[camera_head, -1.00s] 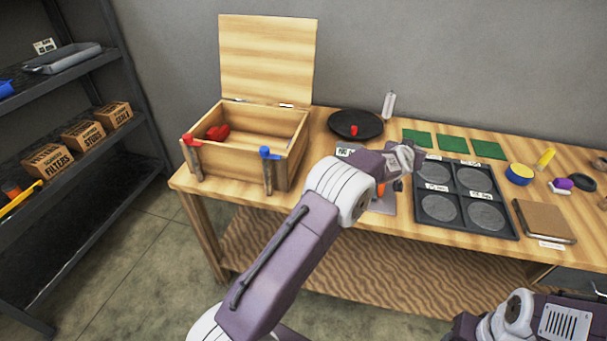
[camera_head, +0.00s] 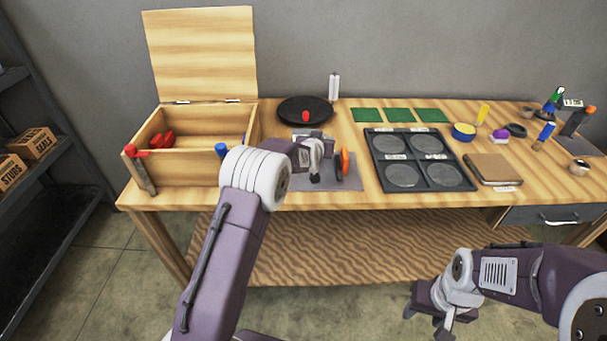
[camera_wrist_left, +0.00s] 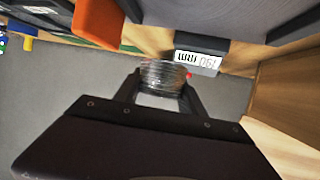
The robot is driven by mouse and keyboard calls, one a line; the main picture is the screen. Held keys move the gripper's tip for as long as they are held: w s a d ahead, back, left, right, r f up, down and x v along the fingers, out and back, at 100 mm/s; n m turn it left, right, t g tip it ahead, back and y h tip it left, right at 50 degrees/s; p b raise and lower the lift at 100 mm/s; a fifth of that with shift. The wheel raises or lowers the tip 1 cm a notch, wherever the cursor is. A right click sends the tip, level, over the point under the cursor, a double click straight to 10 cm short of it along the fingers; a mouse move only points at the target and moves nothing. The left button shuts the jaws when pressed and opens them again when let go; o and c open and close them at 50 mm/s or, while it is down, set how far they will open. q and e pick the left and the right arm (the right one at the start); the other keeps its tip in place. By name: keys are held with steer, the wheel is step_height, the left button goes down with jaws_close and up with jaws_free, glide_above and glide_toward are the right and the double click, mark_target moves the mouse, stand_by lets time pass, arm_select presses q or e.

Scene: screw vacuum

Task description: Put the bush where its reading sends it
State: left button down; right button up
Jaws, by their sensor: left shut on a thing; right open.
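The bush (camera_wrist_left: 163,74), a clear, shiny ribbed cylinder, is between the fingers of my left gripper (camera_head: 314,178), which is shut on it. In the head view this gripper is over the grey mat (camera_head: 345,184), and the bush cannot be made out there. A grey device with a display (camera_wrist_left: 198,62) is just beyond the bush in the left wrist view. Its digits look mirrored or inverted, perhaps 190. A black tray (camera_head: 413,158) with round wells and white labels lies to the right. My right gripper (camera_head: 440,318) is open and empty, in front of the table.
An orange-headed thing (camera_head: 343,162) stands beside my left gripper. The wooden box (camera_head: 185,166), lid up, is at left with red things inside. A black round plate (camera_head: 290,108), green mats (camera_head: 400,115) and a brown book (camera_head: 493,168) are also on the table.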

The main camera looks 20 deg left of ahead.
arm_select(q)
steer(key=s+a+f, duration=0.1)
steer(key=s+a, duration=0.1)
steer(key=s+a+f, duration=0.1)
steer(key=a+f, duration=0.1)
steer(key=shift+s+a+f, duration=0.15)
steer(key=shift+s+a, duration=0.2)
step_height(320, 180, down, 4)
steer(key=shift+w+f+b, duration=0.1)
steer(key=shift+b, duration=0.3)
arm_select(e)
steer(key=shift+f, duration=0.8)
steer(key=shift+f, duration=0.1)
arm_select(q)
steer(key=shift+f, duration=0.1)
steer(key=c, duration=0.7)
jaws_free()
